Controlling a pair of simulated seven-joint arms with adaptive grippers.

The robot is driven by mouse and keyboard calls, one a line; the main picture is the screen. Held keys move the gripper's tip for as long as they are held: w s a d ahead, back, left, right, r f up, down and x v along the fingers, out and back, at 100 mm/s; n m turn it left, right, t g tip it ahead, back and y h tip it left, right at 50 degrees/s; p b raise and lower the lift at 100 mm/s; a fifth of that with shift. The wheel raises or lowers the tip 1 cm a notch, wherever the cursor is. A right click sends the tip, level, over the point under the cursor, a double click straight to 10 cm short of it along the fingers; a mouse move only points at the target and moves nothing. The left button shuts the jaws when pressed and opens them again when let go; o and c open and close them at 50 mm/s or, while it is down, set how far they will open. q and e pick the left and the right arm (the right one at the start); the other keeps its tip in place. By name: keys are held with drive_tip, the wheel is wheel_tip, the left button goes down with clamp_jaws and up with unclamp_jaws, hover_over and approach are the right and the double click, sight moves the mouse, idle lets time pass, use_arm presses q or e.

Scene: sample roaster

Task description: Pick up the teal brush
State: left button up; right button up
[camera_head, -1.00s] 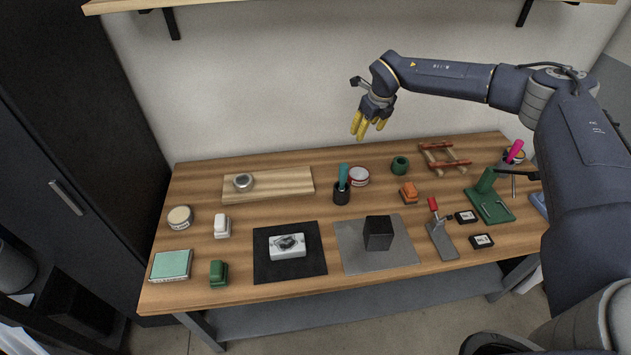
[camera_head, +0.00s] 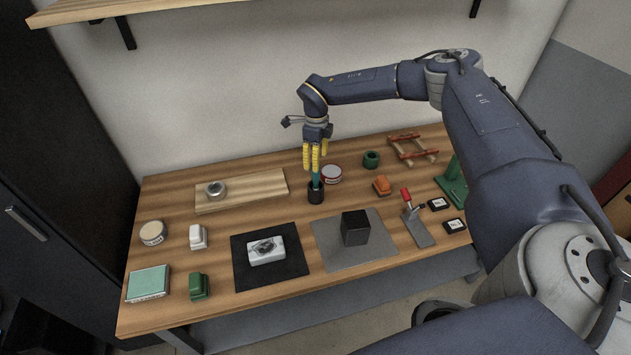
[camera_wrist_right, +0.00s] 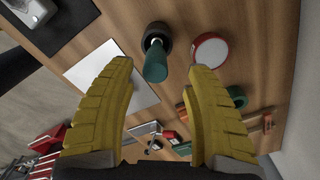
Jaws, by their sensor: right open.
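The teal brush (camera_head: 316,180) stands upright in a small black cup (camera_head: 315,194) at the back middle of the table. My right gripper (camera_head: 315,166) has yellow fingers pointing down. It is open, right above the cup, with its fingers around or just in front of the brush's upper end. In the right wrist view the teal brush (camera_wrist_right: 155,62) shows with its end toward the camera, between and beyond the open fingertips (camera_wrist_right: 160,68), nearer the left finger. The black cup (camera_wrist_right: 156,38) is behind it. The brush's lower end is hidden in the cup. My left gripper is not in view.
A red-and-white tin (camera_head: 331,174) stands close to the right of the cup. A green ring (camera_head: 371,159) and an orange block (camera_head: 382,185) lie farther right. A wooden board (camera_head: 242,190) is to the left, and a black block (camera_head: 355,228) stands on a grey mat (camera_head: 378,247) in front.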

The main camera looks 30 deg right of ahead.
sight(316, 182)
wheel_tip(316, 182, down, 5)
drive_tip(key=shift+f, duration=0.15)
drive_tip(key=shift+s+a+f, duration=0.1)
drive_tip(key=shift+f, duration=1.25)
drive_tip(key=shift+s+a+f, duration=0.1)
drive_tip(key=shift+f, duration=1.2)
drive_tip(key=shift+c, duration=0.3)
clamp_jaws()
